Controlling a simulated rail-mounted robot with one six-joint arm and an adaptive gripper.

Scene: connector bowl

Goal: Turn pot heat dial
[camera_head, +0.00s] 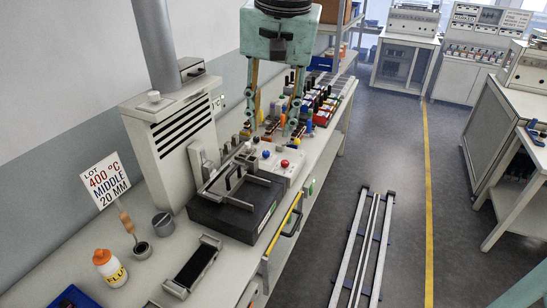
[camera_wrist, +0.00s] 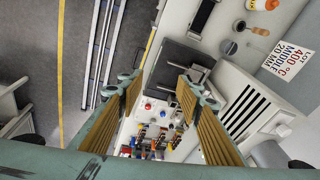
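The pot unit is a dark box (camera_head: 235,205) with a raised handle, below a tall white vented housing (camera_head: 175,135). A pale control panel (camera_head: 277,170) beside it carries a red knob (camera_head: 284,163) and a blue one (camera_head: 265,154). I cannot tell which control is the heat dial. My gripper (camera_head: 268,130) is open and points down over the bench behind the panel, its fingers wide apart and empty. In the wrist view my gripper (camera_wrist: 163,82) shows the dark box (camera_wrist: 183,65) beyond the fingertips and the red knob (camera_wrist: 148,107) between the fingers.
A sign (camera_head: 106,182) reads LOT 400 °C, MIDDLE, 20 MM. A flux bottle (camera_head: 109,268), a grey cup (camera_head: 163,224) and a dark tray (camera_head: 192,267) stand on the near bench. Several coloured connectors (camera_head: 320,100) crowd the bench behind my gripper. Floor rails (camera_head: 364,245) lie to the right.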

